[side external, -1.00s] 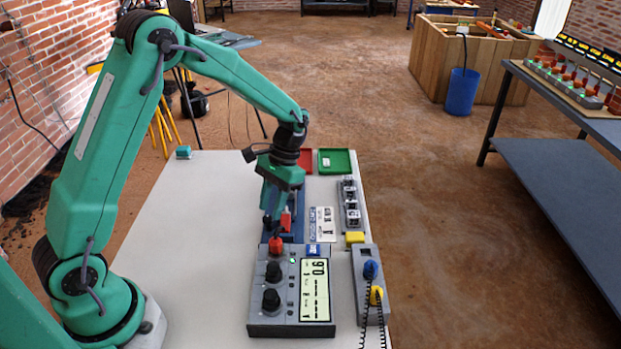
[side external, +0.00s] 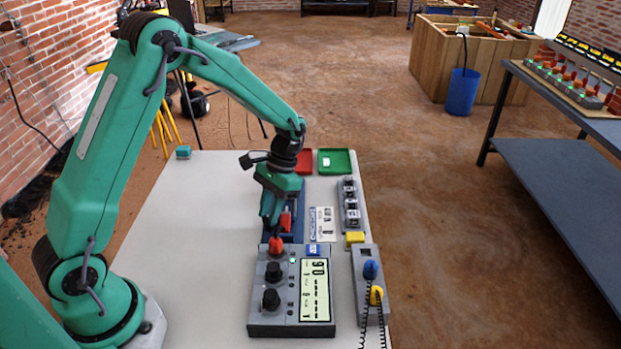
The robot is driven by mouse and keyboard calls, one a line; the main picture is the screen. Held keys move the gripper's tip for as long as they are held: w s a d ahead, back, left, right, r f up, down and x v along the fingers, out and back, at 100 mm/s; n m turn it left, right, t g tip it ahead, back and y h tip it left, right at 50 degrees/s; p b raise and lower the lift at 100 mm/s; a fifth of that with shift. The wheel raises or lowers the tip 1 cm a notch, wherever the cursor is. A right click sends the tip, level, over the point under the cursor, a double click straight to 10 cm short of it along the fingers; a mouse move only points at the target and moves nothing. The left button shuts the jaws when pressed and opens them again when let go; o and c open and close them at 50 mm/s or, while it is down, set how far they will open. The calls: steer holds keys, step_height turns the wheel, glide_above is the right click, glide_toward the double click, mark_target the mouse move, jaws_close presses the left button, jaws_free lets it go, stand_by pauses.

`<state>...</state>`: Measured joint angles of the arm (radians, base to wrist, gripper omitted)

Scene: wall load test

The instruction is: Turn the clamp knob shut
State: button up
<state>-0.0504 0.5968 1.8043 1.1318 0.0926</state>
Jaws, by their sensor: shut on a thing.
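My gripper (side external: 273,226) points down over the middle of the bench and is shut on the clamp knob. Its fingers hide much of the grip. A red knob (side external: 276,245) shows just below the fingertips, at the back edge of the grey meter box. Another red part (side external: 286,221) shows beside the fingers, in front of the blue clamp body (side external: 298,229). I cannot tell for sure which red part is between the fingers.
The grey meter box (side external: 257,310) has black knobs and a lit display. A grey socket block (side external: 368,252) with blue and yellow plugs stands to its right. Red and green trays (side external: 338,161) lie at the back. The white bench top (side external: 195,240) is clear on the left.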

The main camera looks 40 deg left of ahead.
steer(key=shift+d+m, duration=0.2)
steer(key=shift+m, duration=0.3)
jaws_close()
steer(key=o, duration=0.7)
jaws_free()
steer(key=shift+w+r, duration=0.1)
steer(key=shift+r, duration=0.05)
steer(key=shift+v, duration=3.75)
